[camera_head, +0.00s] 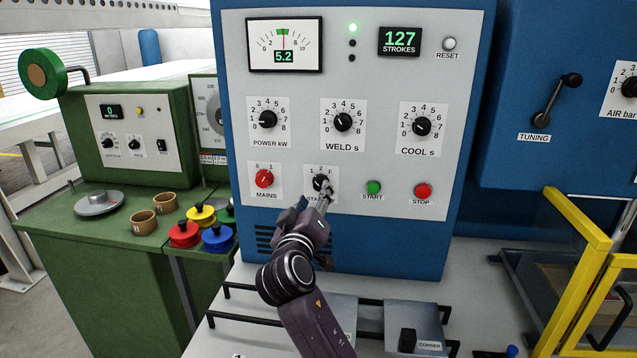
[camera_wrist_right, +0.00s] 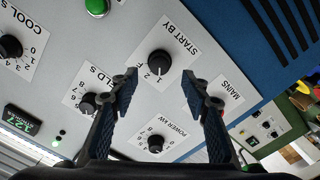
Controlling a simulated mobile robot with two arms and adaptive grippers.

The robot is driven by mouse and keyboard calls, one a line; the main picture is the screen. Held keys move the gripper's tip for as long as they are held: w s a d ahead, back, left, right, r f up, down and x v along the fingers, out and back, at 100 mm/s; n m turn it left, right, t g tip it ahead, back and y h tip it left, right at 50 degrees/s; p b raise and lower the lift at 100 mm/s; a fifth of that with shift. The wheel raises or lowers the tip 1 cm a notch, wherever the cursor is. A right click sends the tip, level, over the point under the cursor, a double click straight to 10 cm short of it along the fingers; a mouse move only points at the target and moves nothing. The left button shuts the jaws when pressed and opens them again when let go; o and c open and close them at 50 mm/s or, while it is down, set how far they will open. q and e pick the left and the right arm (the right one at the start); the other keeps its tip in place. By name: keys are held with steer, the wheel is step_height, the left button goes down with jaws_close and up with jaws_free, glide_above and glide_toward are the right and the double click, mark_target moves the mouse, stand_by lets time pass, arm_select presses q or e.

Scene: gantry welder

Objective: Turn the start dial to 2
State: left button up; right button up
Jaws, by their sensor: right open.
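The start dial (camera_head: 319,182) is a black knob on a white label on the grey front panel, between the red mains knob (camera_head: 264,178) and the green start button (camera_head: 374,188). My right gripper (camera_head: 327,188) is in front of it and partly covers its label. In the right wrist view the dial (camera_wrist_right: 159,62) shows above and between the open fingertips of the gripper (camera_wrist_right: 160,88), with nothing held. The dial's white mark points down in that view, toward the small printed marks; the exact mark is hard to read. My left gripper is not in view.
Above are the power, weld and cool dials (camera_head: 343,122). The red stop button (camera_head: 423,191) is to the right. A yellow frame (camera_head: 580,238) stands at the right, and a green bench (camera_head: 75,245) with coloured knobs at the left. A grey worktop with black rails lies below.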

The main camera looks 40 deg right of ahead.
mark_target(318, 186)
steer(key=p+x, duration=0.1)
steer(key=x, duration=0.3)
steer(key=shift+w+d, duration=0.2)
steer(key=shift+d, duration=0.1)
steer(key=shift+w+d, duration=0.15)
steer(key=shift+d, duration=0.05)
steer(key=c, duration=0.9)
steer(key=shift+c, duration=1.3)
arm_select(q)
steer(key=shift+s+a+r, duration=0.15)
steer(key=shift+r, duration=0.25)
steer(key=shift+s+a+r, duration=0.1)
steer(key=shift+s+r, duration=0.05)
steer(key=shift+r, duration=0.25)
